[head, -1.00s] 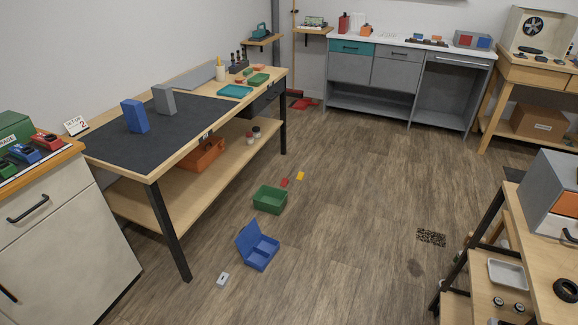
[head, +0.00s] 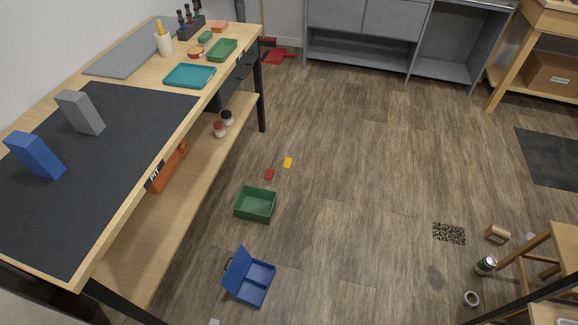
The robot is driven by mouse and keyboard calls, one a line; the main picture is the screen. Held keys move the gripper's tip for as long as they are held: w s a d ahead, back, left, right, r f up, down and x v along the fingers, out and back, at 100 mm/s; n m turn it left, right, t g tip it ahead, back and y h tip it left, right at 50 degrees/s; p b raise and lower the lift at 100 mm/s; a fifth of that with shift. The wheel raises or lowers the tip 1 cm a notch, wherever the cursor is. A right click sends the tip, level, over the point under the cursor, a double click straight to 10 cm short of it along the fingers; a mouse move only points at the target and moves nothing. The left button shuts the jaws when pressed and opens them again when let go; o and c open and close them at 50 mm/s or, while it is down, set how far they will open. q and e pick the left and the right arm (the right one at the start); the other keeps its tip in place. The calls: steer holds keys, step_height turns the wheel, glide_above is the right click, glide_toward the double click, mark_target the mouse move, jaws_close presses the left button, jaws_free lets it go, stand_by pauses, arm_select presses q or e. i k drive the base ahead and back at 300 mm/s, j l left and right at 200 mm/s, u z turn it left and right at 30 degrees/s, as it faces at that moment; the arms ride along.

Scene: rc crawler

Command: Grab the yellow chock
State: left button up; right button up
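A small yellow piece (head: 288,162), which looks like the yellow chock, lies on the wooden floor near the middle of the head view. It is too small to make out its exact shape. A small red piece (head: 269,174) lies just to its left and nearer, apart from it. A green open bin (head: 256,204) stands on the floor just nearer than both. Neither of my grippers shows in the head view.
A workbench (head: 118,228) with a black mat fills the left side. An open blue case (head: 249,277) lies on the floor in front of the green bin. A wooden stool (head: 552,248), a can (head: 486,266) and a small box (head: 497,233) are at right. The middle floor is clear.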

mark_target(288, 161)
steer(key=i+l+z, duration=0.2)
steer(key=i+l, duration=0.25)
steer(key=i+l+z, duration=0.1)
steer(key=i+l, duration=0.15)
steer(key=i, duration=0.25)
steer(key=i+l+z, duration=0.1)
steer(key=i, duration=0.45)
steer(key=i+l+z, duration=0.1)
steer(key=i, duration=0.45)
steer(key=l, duration=0.1)
